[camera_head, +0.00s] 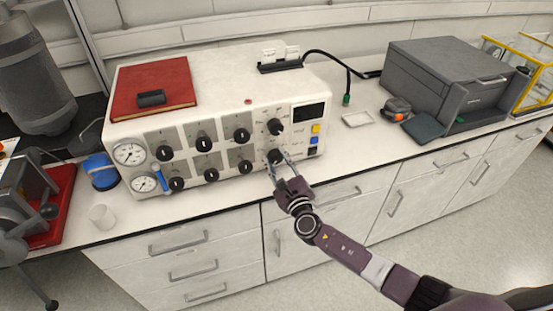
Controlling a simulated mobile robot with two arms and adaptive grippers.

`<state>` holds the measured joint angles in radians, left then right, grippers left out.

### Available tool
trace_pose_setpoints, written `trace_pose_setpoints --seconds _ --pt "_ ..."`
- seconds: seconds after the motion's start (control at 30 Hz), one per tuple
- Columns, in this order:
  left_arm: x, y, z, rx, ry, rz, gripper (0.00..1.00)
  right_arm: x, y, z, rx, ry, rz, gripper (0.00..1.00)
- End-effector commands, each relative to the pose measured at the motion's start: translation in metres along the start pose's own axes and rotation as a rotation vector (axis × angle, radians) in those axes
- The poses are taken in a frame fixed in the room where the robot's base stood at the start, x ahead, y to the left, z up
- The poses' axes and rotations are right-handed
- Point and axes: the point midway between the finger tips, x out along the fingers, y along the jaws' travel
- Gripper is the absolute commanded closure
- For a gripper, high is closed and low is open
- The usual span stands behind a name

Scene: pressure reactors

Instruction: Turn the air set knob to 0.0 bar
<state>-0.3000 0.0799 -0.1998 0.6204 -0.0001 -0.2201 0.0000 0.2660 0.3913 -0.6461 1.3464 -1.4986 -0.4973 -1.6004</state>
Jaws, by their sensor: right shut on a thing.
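A white control box (225,107) stands on the bench. Its front has two gauges at the left and two rows of black knobs. My right gripper (279,164) is at the lower right knob (275,156) of the panel, with its fingers around that knob and shut on it. The knob is partly hidden by the fingers. I cannot read the panel labels or the knob's setting, so I cannot tell which knob is the air set knob. My left gripper is not in view.
A red book (153,86) with a small black object lies on the box. A grey printer-like device (443,75) stands at the right. A white cup (102,216) and blue object (102,171) stand at the left.

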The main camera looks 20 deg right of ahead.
Motion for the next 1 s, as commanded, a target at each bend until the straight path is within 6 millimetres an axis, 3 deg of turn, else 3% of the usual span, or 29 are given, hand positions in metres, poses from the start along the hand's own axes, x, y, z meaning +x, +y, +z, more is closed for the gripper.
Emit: trace_pose_setpoints --seconds 0.03,0.07,0.2,0.57,0.73,1.0 --pt "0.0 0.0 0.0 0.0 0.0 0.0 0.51 -0.002 0.003 -0.004 -0.002 0.005 0.005 0.94" --pt "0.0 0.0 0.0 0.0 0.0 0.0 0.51 -0.002 0.003 -0.004 -0.002 0.005 0.005 0.68" --pt "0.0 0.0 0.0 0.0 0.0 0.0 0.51 -0.001 0.002 -0.003 -0.001 0.004 0.004 0.53" --pt "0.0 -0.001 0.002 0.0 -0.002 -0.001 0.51 -0.005 0.001 -0.002 0.0 0.002 0.002 0.53" --pt "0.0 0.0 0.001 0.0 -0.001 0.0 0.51 -0.03 0.001 -0.002 0.0 0.003 0.003 0.53" --pt "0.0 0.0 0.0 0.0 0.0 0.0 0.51 -0.088 0.001 -0.003 -0.001 0.004 0.004 0.53"
